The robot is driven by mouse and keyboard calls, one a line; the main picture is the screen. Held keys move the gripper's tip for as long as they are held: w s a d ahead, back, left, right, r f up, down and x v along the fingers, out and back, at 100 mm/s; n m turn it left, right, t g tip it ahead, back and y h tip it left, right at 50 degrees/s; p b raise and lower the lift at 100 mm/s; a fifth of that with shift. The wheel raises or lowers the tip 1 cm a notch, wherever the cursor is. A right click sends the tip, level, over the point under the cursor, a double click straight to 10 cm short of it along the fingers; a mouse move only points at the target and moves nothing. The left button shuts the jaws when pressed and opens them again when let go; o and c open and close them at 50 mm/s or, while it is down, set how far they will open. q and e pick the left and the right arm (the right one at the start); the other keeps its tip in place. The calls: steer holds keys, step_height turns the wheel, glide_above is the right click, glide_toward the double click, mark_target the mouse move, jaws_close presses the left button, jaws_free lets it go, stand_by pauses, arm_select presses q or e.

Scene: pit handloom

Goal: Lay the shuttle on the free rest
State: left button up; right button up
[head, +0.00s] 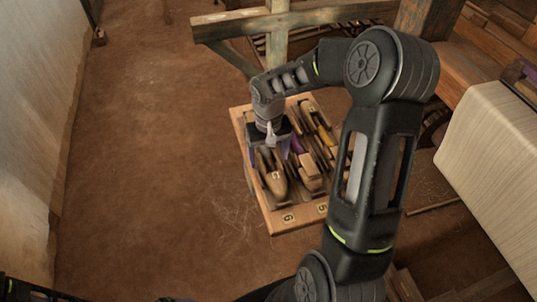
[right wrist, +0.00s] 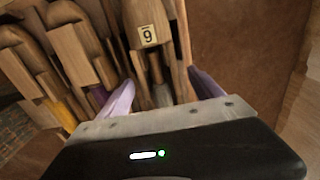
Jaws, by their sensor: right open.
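My right gripper (head: 276,148) is open and low over the wooden shuttle rack (head: 264,205). In the right wrist view its two lavender fingertips (right wrist: 162,92) stand apart, on either side of a wooden shuttle (right wrist: 147,14) with a small numbered label; the digit looks like 6 or 9. This shuttle (head: 277,186) lies at the left side of the rack in the head view. I cannot tell whether a finger touches it. Other shuttles (head: 310,170) lie beside it, with purple and yellow yarn showing. No empty rest is clearly visible. My left gripper is not in view.
A wooden loom beam (head: 245,27) and post stand behind the rack. A roll of pale cloth (head: 500,160) is at the right. A wall (head: 35,120) runs along the left. The brown earth floor (head: 150,150) between wall and rack is clear.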

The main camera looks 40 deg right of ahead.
steer(key=shift+r+p, duration=2.85)
steer(key=shift+r, duration=1.2)
steer(key=w+a+f+n+t+y, duration=0.1)
steer(key=w+a+f+t+y, duration=0.25)
steer(key=a+f, duration=0.9)
steer(key=s+a+f+g, duration=0.1)
steer(key=s+a+f, duration=0.2)
steer(key=s+a, duration=0.2)
steer(key=s+a+f+g, duration=0.1)
steer(key=s+a+f, duration=0.2)
steer(key=s+a, duration=0.2)
steer(key=s+a+f+n+g, duration=0.1)
steer(key=s+a+f, duration=0.3)
steer(key=s, duration=0.6)
steer(key=shift+s+a+y, duration=0.25)
steer(key=shift+a+y, duration=0.1)
steer(key=shift+a, duration=0.6)
